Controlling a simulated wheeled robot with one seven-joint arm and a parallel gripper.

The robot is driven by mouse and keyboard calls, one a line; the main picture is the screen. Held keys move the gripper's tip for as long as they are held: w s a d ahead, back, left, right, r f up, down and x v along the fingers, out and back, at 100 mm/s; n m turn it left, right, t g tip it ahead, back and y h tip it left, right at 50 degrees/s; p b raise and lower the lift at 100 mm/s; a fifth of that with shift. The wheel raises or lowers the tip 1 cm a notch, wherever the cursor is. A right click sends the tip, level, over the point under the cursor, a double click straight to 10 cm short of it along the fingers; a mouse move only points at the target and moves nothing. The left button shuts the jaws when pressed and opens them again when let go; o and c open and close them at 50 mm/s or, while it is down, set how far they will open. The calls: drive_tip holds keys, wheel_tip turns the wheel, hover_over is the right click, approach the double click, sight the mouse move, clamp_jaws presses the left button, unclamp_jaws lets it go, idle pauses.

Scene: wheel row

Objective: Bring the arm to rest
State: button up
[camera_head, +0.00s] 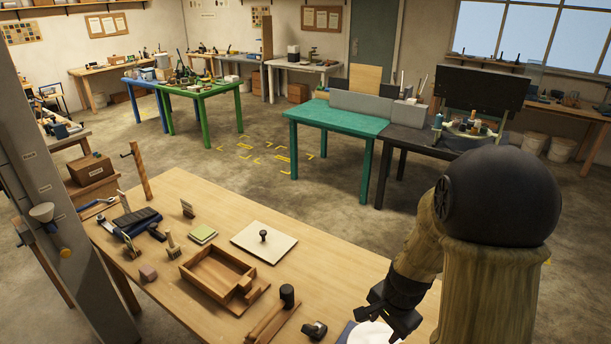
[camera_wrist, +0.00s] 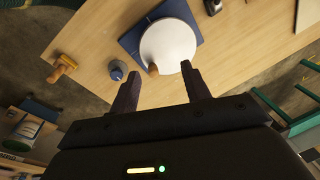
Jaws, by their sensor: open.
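My gripper (camera_head: 388,312) hangs from my arm over the right front part of the wooden table (camera_head: 330,265) in the head view. In the wrist view my gripper (camera_wrist: 160,88) shows two dark fingers spread wide apart with nothing between them. Beyond the fingertips lies a white round disc (camera_wrist: 168,46) on a blue square base (camera_wrist: 131,40). In the head view the disc (camera_head: 372,333) is partly hidden behind my gripper and cut by the lower edge. A small brown piece (camera_wrist: 153,70) shows at the disc's near edge.
On the table are an open wooden tray (camera_head: 187,270), a pale board with a black knob (camera_head: 264,247), a mallet (camera_head: 287,296) and a small dark item (camera_head: 314,330). A green table (camera_head: 335,118) and a black table (camera_head: 408,139) stand behind.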

drive_tip(key=s+a+r+n+b, duration=0.2)
drive_tip(key=s+n, duration=0.5)
drive_tip(key=n, duration=0.4)
drive_tip(key=shift+s+a+r+t+h+b, duration=0.3)
drive_tip(key=shift+r+t+b, duration=0.1)
drive_tip(key=shift+r+b, duration=0.3)
drive_tip(key=shift+w, duration=0.1)
drive_tip(key=shift+c, duration=0.2)
drive_tip(key=shift+c, duration=1)
drive_tip(key=shift+w, duration=0.1)
